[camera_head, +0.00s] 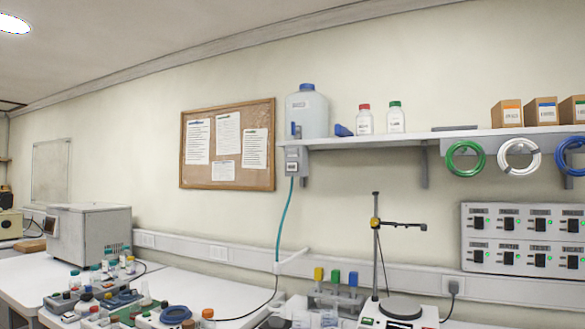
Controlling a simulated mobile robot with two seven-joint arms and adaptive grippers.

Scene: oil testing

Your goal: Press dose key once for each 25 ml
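A large translucent carboy (307,113) with a blue cap stands on the left end of the wall shelf. A small grey box (297,161) hangs at the shelf's left end, under the carboy, with a dark panel on its front. This may be the dosing unit; a dose key is too small to tell. A teal tube (285,220) runs from the box down to the bench. Neither of my grippers shows in this view.
The shelf (400,137) also holds two capped bottles and cardboard boxes, with tubing coils hanging below. On the bench are a stirrer plate with a stand (400,308), a coloured-block rack (335,290) and crowded small instruments (115,305). A switch panel (525,238) is on the right wall.

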